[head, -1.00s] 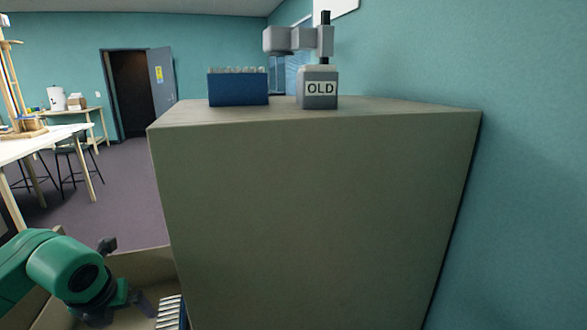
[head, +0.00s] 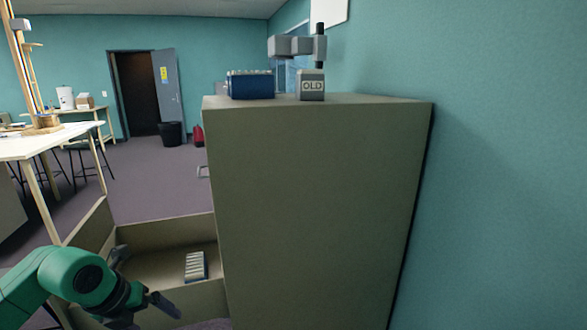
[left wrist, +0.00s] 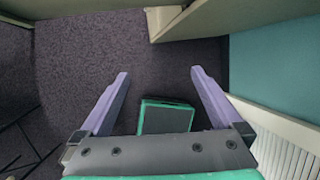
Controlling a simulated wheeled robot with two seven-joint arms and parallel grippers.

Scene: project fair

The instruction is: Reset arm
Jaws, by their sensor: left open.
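My left gripper (head: 143,279) is at the lower left of the head view, on a green arm, in front of an open drawer (head: 165,232). Its jaws are apart and nothing is between the fingertips. In the left wrist view the two pale purple fingers of my left gripper (left wrist: 158,74) are spread over dark carpet. Inside the drawer lies a blue block with a white ribbed top (head: 195,266), apart from the fingers. My right gripper is in neither view.
A tall grey-green cabinet (head: 315,200) stands close ahead. On it are a blue rack (head: 250,86) and a grey device labelled OLD (head: 312,86). A teal wall (head: 500,180) is at right. A white table (head: 50,143) is at left, with open carpet beyond the drawer.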

